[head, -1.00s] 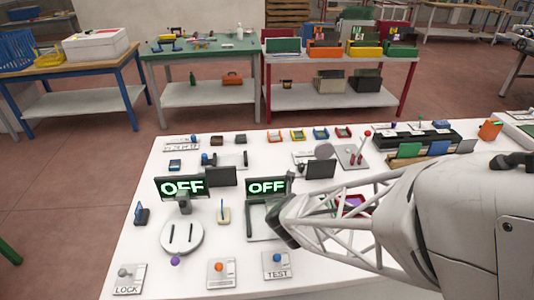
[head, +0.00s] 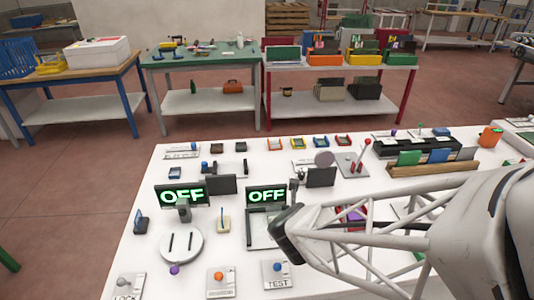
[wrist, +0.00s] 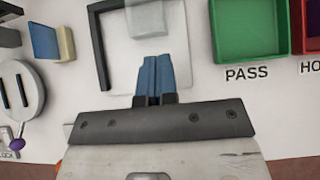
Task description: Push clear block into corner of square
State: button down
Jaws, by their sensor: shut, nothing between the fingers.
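The square (wrist: 98,48) shows in the wrist view as a flat outline with dark raised edges along its left and top. In the head view the square (head: 251,238) is partly covered by my arm. A pale, see-through block (wrist: 148,20) lies at the top of the wrist view, inside the square's span and just beyond my fingertips. I cannot tell whether they touch. I cannot make out the block in the head view. My gripper (wrist: 157,60) has its blue fingers together and empty, pointing at the block. In the head view the fingers are hidden.
A green PASS tray (wrist: 249,30) and a red tray (wrist: 309,25) lie right of the square. A round slotted disc (wrist: 18,90) and a blue-and-cream piece (wrist: 55,42) lie to its left. Two OFF screens (head: 182,194) stand behind. The TEST switch (head: 277,274) is in front.

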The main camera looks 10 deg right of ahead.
jog(key=shift+v, duration=2.2)
